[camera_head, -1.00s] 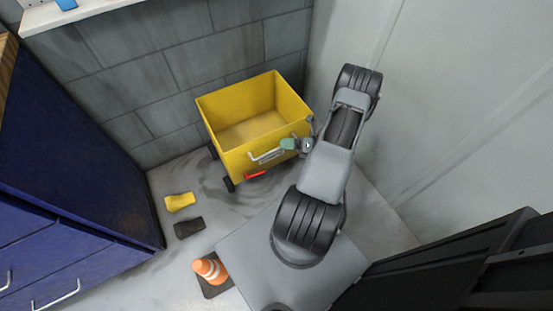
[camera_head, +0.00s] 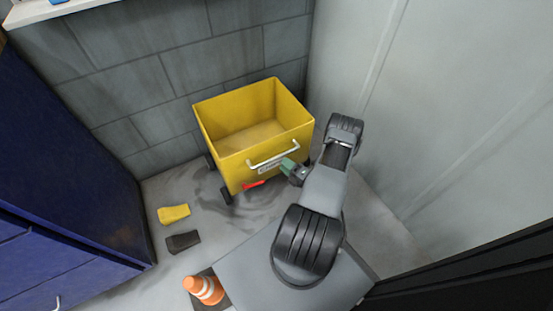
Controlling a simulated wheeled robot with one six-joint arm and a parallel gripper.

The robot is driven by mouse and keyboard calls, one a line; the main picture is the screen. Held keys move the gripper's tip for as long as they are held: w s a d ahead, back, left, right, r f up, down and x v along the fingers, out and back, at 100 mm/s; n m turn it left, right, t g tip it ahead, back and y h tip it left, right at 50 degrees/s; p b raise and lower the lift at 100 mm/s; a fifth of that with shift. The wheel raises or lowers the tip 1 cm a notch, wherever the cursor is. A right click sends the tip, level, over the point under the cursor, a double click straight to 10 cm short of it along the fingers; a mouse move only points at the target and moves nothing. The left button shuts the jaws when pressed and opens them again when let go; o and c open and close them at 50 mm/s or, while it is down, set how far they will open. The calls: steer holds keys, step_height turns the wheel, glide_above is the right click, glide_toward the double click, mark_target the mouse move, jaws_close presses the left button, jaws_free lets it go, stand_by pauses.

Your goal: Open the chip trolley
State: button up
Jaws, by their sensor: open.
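The yellow chip trolley (camera_head: 230,158) stands against the tiled wall near the corner, its top open and its inside looking empty. A pale bar handle (camera_head: 273,155) runs across its front face above a small label. A red lever or pedal (camera_head: 254,185) sticks out low at the front. My gripper (camera_head: 285,166) is open and empty, just in front of the trolley's front face, below and right of the handle's middle. I cannot tell whether it touches the trolley. My forearm covers part of the floor to the right.
A yellow block (camera_head: 173,214) and a dark block (camera_head: 183,241) lie on the floor left of the trolley. Blue cabinets (camera_head: 60,190) line the left, and a pale wall (camera_head: 430,110) bounds the right.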

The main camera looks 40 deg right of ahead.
mark_target(276, 157)
steer(key=shift+b+x, duration=0.3)
steer(key=shift+x, duration=2.35)
steer(key=shift+c, duration=0.2)
jaws_close()
